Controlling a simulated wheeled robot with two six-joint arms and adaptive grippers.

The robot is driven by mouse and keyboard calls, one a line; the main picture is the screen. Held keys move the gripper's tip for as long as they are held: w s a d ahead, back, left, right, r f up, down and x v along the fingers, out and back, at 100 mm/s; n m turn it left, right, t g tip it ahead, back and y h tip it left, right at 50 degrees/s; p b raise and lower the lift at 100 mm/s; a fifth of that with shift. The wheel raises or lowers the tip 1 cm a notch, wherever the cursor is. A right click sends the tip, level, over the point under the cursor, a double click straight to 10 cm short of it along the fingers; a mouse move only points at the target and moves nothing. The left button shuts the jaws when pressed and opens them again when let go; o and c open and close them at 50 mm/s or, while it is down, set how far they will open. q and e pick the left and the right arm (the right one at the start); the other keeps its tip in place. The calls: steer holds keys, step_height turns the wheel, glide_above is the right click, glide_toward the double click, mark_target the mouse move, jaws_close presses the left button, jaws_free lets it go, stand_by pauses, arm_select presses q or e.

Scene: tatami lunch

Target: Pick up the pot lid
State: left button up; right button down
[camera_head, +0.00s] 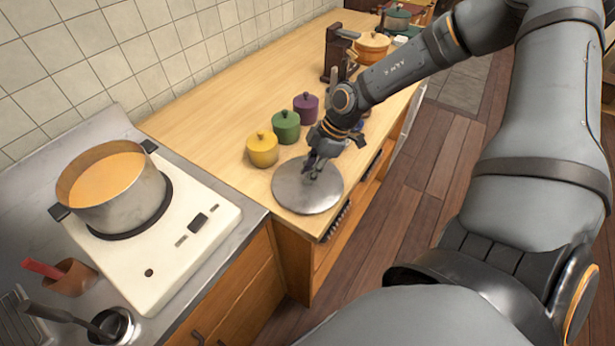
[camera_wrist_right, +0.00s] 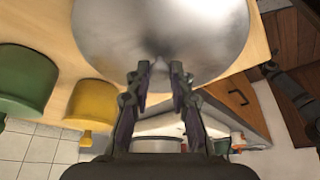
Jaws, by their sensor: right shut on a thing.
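The pot lid (camera_head: 300,194) is a round grey metal disc at the front edge of the wooden counter. My right gripper (camera_head: 314,170) is over its middle, shut on the lid's knob, which the fingers largely hide. In the right wrist view the lid (camera_wrist_right: 160,30) fills the top, with my right gripper's fingers (camera_wrist_right: 160,80) reaching to its centre. I cannot tell whether the lid touches the counter. The open pot (camera_head: 112,190) of orange soup stands on the white cooker at the left. My left gripper is not in view.
Yellow (camera_head: 262,150), green (camera_head: 286,127) and purple (camera_head: 306,107) lidded jars stand just behind the lid. A dark wooden stand (camera_head: 337,52) and an orange pot (camera_head: 371,48) are farther back. A ladle (camera_head: 70,318) lies at the lower left. The counter left of the jars is clear.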

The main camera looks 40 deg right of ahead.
mark_target(307, 191)
steer(key=shift+r, duration=0.1)
steer(key=shift+r, duration=0.25)
step_height(307, 191, up, 3)
steer(key=shift+w+p, duration=0.15)
steer(key=shift+p, duration=0.45)
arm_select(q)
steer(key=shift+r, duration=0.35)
arm_select(e)
steer(key=s+a+r, duration=0.9)
steer(key=s, duration=0.2)
steer(key=shift+r, duration=0.2)
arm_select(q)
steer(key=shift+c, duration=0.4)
arm_select(e)
steer(key=shift+w, duration=0.1)
